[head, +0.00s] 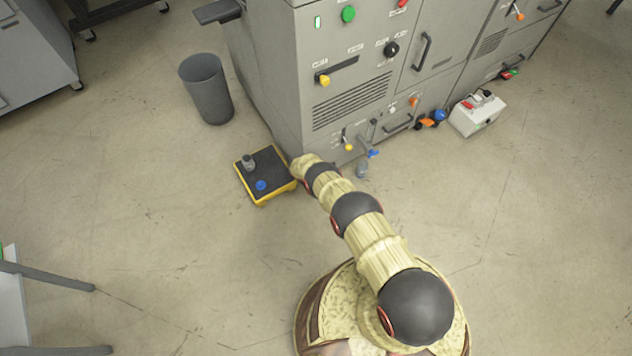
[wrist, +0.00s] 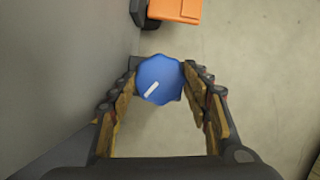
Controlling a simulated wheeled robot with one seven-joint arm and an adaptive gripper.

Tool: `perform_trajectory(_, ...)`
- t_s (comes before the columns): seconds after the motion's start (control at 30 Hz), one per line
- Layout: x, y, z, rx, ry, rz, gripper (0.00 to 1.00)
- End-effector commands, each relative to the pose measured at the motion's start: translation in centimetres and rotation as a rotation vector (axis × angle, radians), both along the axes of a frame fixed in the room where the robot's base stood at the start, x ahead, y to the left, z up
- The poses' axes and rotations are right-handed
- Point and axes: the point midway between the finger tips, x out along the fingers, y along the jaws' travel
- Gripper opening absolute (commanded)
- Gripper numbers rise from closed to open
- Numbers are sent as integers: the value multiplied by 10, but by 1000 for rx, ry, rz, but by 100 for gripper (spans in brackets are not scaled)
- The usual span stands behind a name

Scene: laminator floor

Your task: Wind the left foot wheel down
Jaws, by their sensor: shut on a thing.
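The left foot wheel (wrist: 159,80) is a blue scalloped knob with a white mark slanting across its face. In the wrist view it sits between the two fingers of my gripper (wrist: 160,84). The fingers touch it on both sides, so my gripper is shut on it. In the head view my own arm hides the gripper and this wheel, near the lower left front corner of the grey machine (head: 285,85). Another blue wheel (head: 440,115) shows farther right along the machine's base.
An orange part (wrist: 175,10) lies just beyond the wheel. A grey panel (wrist: 65,70) rises close on the left in the wrist view.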

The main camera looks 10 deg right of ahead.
Motion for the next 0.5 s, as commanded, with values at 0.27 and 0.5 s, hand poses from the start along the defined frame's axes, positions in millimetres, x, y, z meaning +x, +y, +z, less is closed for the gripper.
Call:
perform_trajectory(0.27, 2, 0, 1, 2, -4, -45, 23)
perform_trajectory(0.5, 3, 0, 1, 2, -4, -47, 23)
